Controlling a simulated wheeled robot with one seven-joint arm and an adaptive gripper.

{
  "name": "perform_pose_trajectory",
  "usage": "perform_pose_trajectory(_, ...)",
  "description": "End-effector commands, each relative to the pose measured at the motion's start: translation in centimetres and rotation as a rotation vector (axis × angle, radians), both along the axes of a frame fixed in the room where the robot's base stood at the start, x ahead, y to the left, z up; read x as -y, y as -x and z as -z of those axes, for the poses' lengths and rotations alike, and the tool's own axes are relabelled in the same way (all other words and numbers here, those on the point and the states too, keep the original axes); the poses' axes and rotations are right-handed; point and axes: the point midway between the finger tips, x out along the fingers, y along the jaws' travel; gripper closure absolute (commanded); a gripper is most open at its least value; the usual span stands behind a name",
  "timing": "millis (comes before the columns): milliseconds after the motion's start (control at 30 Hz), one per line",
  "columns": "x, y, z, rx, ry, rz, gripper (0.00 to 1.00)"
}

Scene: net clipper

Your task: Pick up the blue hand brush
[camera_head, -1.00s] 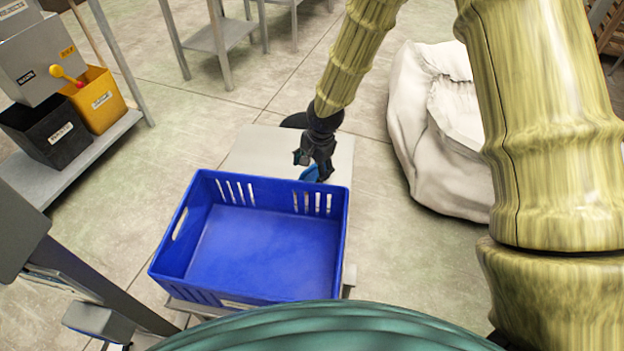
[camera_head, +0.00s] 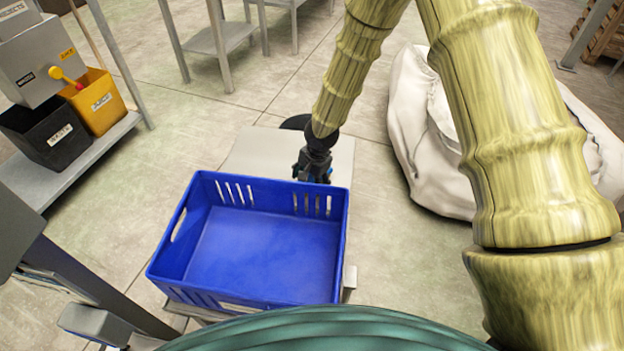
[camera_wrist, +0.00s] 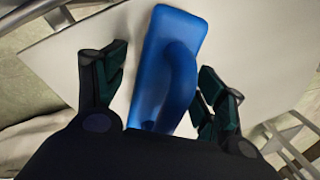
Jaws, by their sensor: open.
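The blue hand brush (camera_wrist: 174,62) lies on the pale grey tabletop (camera_wrist: 60,57) in the wrist view, with its curved handle facing up. My gripper (camera_wrist: 163,85) is open, with one finger on each side of the brush. The fingers look apart from it, and its near end is hidden by my gripper's body. In the head view my gripper (camera_head: 313,172) is low over the table (camera_head: 258,150), just behind the blue crate. The brush is mostly hidden there by my gripper and the crate.
A blue slotted crate (camera_head: 262,250) stands in front of my gripper, very close to it, and looks empty. A large white sack (camera_head: 425,150) is on the floor to the right. A shelf at left holds a black bin (camera_head: 45,135) and a yellow bin (camera_head: 98,103).

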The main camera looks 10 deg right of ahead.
Motion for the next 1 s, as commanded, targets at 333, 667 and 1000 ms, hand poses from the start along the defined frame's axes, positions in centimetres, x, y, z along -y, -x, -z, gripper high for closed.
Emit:
perform_pose_trajectory(333, 0.0, 0.0, 0.0, 0.0, 0.0, 0.0, 0.81)
perform_pose_trajectory(667, 0.0, -0.1, -0.4, 0.001, 0.0, 0.0, 0.88)
perform_pose_trajectory(1000, 0.0, -0.1, -5.5, 0.003, -0.001, 0.001, 0.88)
